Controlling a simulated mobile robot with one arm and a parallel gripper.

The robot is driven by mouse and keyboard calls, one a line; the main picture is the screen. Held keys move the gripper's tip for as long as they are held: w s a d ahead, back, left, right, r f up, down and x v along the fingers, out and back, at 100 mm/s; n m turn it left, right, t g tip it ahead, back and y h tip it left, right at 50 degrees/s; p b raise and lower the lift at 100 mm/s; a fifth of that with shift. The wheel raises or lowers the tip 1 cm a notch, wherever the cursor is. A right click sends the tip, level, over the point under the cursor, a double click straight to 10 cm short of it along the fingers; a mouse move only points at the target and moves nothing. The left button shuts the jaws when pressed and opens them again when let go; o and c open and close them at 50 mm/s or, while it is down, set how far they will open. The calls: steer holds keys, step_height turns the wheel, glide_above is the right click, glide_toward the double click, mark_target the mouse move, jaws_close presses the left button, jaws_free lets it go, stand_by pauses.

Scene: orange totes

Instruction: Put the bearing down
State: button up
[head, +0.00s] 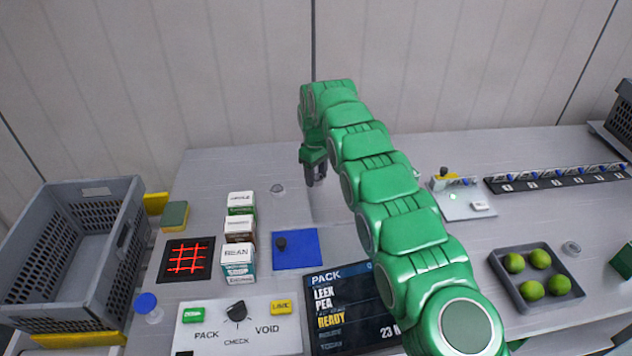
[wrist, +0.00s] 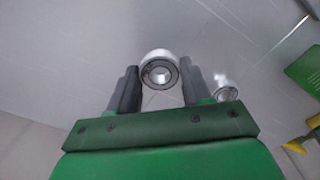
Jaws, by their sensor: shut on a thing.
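My gripper (head: 316,180) hangs over the back middle of the grey table, fingers pointing down. In the wrist view my gripper (wrist: 160,88) is shut on the bearing (wrist: 160,72), a pale metal ring with a dark inner band, held between the two dark fingertips. In the head view I cannot make out the held bearing. A second small metallic ring-like piece (wrist: 224,88) shows right of the fingers in the wrist view, apart from them. It looks like the small piece (head: 277,188) on the table left of my gripper. I cannot tell if the held bearing touches anything.
Small boxes (head: 239,229), a blue mat (head: 296,262) with a dark knob, and a red-grid pad (head: 168,270) lie front left. A grey crate (head: 60,225) stands far left. A tray of limes (head: 520,292) is at right. Bare table surrounds my gripper.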

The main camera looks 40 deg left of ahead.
mark_target(316, 177)
steer(key=shift+f, duration=1.5)
steer(key=o, duration=1.1)
steer(key=shift+f, duration=0.1)
steer(key=shift+r, duration=3.9)
